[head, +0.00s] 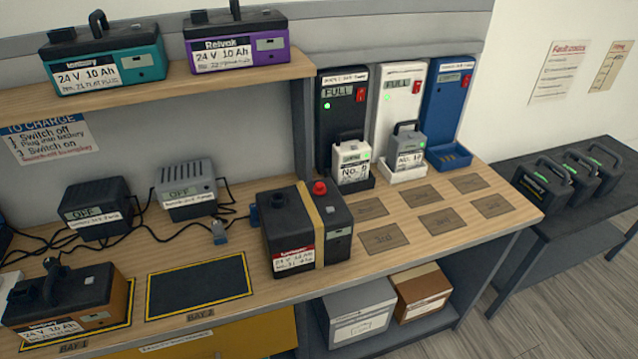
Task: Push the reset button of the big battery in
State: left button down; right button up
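The big black battery (338,225) stands on the wooden bench right of the empty bay 2, with a tan strap round it and a red-and-white 24 V label on its front. Its red reset button (320,188) sticks up from the top, right of the strap. A dark cap or socket shows on its top left of the strap. Whether the button is latched cannot be told. Neither of my grippers is in view.
An orange battery (112,302) stands in bay 1; bay 2 (200,286) is empty. Two chargers reading OFF (187,190) and their cables lie behind. Teal and purple (236,40) batteries stand on the shelf above. Numbered pads (387,237) to the right are empty.

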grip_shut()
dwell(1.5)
